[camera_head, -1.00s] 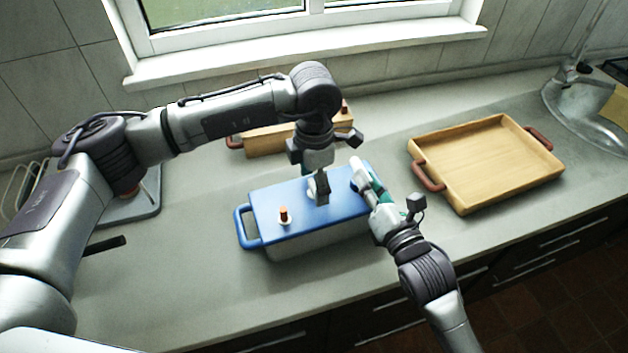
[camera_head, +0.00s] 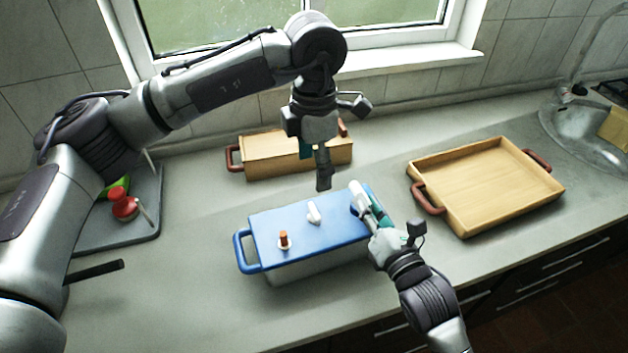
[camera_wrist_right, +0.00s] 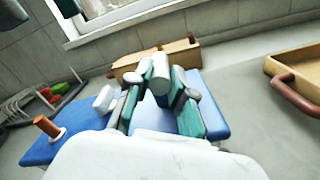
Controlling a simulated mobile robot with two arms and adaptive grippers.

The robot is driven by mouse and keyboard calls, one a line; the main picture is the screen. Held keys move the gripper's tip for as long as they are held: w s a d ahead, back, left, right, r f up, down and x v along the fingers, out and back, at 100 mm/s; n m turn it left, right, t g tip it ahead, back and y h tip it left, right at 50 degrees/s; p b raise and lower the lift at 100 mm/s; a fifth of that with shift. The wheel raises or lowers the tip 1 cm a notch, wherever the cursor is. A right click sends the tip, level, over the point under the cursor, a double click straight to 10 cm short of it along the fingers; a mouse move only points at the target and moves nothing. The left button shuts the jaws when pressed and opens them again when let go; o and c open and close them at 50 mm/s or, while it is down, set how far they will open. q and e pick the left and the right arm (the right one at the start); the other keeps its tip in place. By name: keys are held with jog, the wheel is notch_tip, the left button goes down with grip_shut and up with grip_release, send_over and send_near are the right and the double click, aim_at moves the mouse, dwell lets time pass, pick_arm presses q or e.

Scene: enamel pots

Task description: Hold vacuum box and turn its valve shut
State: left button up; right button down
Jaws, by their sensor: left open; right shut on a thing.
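The vacuum box (camera_head: 310,264) stands on the counter with a blue lid (camera_head: 335,229), grey sides and a blue handle at its left end. A small white valve lever (camera_head: 313,212) sits mid-lid, and an orange peg (camera_head: 284,239) on a white base stands left of it. Both also show in the right wrist view, the lever (camera_wrist_right: 104,100) and the peg (camera_wrist_right: 48,127). My left gripper (camera_head: 324,182) is open, pointing down above and behind the lid, clear of the lever. My right gripper (camera_wrist_right: 160,92) is closed around a pale cylindrical part at the box's right end, hiding that end.
A closed-looking wooden box (camera_head: 270,157) with reddish handles stands behind. A wooden tray (camera_head: 485,186) lies right, near the sink (camera_head: 590,135). A grey rack (camera_head: 140,225) with red and green items is at left. The counter in front of the box is free.

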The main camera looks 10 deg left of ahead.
pick_arm(q)
jog(key=shift+r, duration=0.35)
pick_arm(e)
jog(key=c, duration=0.9)
grip_release()
jog(key=shift+c, duration=0.2)
jog(key=v, duration=1.1)
pick_arm(q)
notch_tip(320, 180, up, 6)
jog(key=p, duration=0.6)
jog(key=shift+r, duration=0.2)
pick_arm(e)
notch_tip(320, 180, up, 6)
jog(key=s, duration=0.1)
jog(key=shift+d, duration=0.2)
